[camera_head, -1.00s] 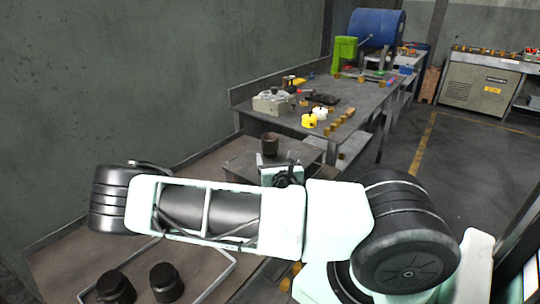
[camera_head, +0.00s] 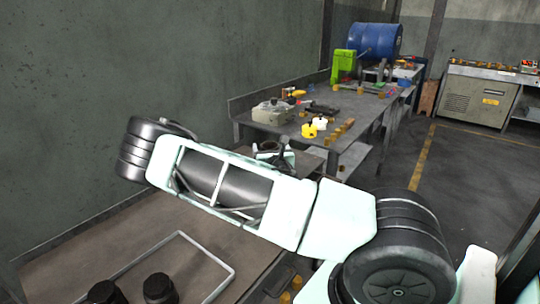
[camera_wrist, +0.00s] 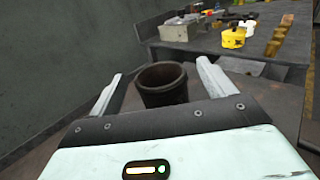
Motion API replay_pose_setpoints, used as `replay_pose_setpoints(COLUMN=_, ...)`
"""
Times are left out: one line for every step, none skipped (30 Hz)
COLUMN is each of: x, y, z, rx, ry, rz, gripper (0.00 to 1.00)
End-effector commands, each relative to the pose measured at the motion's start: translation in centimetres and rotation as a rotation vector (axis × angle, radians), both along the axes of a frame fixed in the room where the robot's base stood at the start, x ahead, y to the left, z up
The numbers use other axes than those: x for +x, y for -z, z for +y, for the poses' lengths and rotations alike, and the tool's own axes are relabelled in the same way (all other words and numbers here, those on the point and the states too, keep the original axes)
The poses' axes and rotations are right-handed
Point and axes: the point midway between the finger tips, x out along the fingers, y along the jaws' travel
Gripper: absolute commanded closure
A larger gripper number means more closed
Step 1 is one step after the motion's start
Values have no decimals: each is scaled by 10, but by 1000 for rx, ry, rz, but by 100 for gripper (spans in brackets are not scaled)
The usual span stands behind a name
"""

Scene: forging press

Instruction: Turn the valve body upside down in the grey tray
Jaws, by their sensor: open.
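A dark brown, open-topped cup-shaped part (camera_wrist: 163,86) stands upright between the fingers of my gripper (camera_wrist: 160,71) in the wrist view. The gripper is open, and I cannot tell whether either finger touches the part. In the head view my gripper (camera_head: 273,151) is partly hidden behind my arm, and the cup-shaped part cannot be made out clearly. The grey tray (camera_head: 219,263), seen as a thin raised rim, lies at the lower left. Two black round parts (camera_head: 159,289) (camera_head: 104,292) stand there. I cannot tell which part is the valve body.
A long metal table (camera_head: 350,112) behind holds a grey box (camera_head: 273,112), a yellow part (camera_head: 309,131), a white part (camera_head: 320,123) and several brass pieces (camera_head: 340,130). A grey wall (camera_head: 150,60) closes the left side. The floor (camera_head: 470,175) at right is clear.

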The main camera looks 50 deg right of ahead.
Motion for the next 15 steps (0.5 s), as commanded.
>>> replay_pose_setpoints(x=6, y=-2, z=-5, rx=1, ry=0, rz=-2, gripper=18)
replay_pose_setpoints(x=8, y=-2, z=-7, rx=0, ry=0, rz=-1, gripper=18)
replay_pose_setpoints(x=12, y=-1, z=-10, rx=0, ry=0, rz=-1, gripper=18)
replay_pose_setpoints(x=13, y=-1, z=-12, rx=1, ry=1, rz=-1, gripper=18)
replay_pose_setpoints(x=15, y=-1, z=-13, rx=1, ry=1, rz=-1, gripper=18)
replay_pose_setpoints(x=16, y=0, z=-13, rx=1, ry=0, rz=-1, gripper=18)
replay_pose_setpoints(x=17, y=0, z=-14, rx=1, ry=0, rz=-1, gripper=18)
replay_pose_setpoints(x=17, y=0, z=-14, rx=0, ry=0, rz=0, gripper=18)
replay_pose_setpoints(x=17, y=0, z=-14, rx=0, ry=0, rz=0, gripper=18)
replay_pose_setpoints(x=17, y=0, z=-14, rx=0, ry=0, rz=0, gripper=18)
replay_pose_setpoints(x=17, y=0, z=-14, rx=0, ry=0, rz=0, gripper=18)
replay_pose_setpoints(x=17, y=0, z=-14, rx=0, ry=0, rz=0, gripper=18)
replay_pose_setpoints(x=17, y=0, z=-13, rx=0, ry=0, rz=0, gripper=21)
replay_pose_setpoints(x=17, y=0, z=-13, rx=0, ry=0, rz=0, gripper=29)
replay_pose_setpoints(x=17, y=0, z=-13, rx=0, ry=0, rz=0, gripper=40)
